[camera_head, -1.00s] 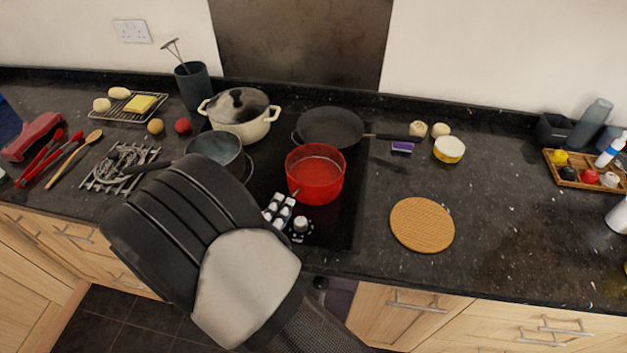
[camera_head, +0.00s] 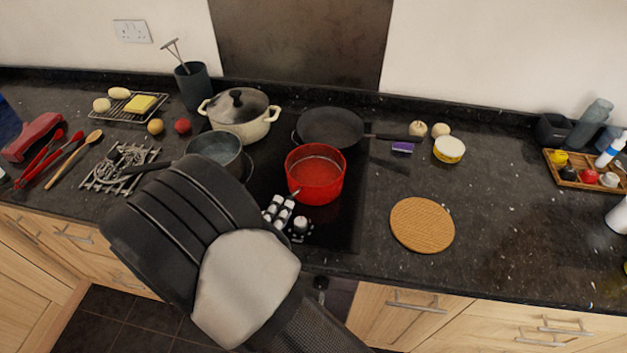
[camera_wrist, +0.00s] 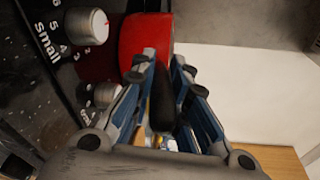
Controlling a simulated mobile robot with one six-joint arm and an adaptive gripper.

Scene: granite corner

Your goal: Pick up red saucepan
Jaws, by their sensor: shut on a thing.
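The red saucepan (camera_head: 315,175) stands upright on the front right of the black hob in the head view. In the wrist view its red side (camera_wrist: 148,42) is straight ahead, and its dark handle (camera_wrist: 163,98) runs back between my fingers. My gripper (camera_wrist: 160,75) is shut on that handle.
A grey saucepan (camera_head: 214,152) stands close on the left. A cream lidded pot (camera_head: 240,115) and a black frying pan (camera_head: 331,128) are behind. Hob knobs (camera_wrist: 86,27) are close beside my fingers. A round cork mat (camera_head: 422,224) lies right, with clear worktop around it.

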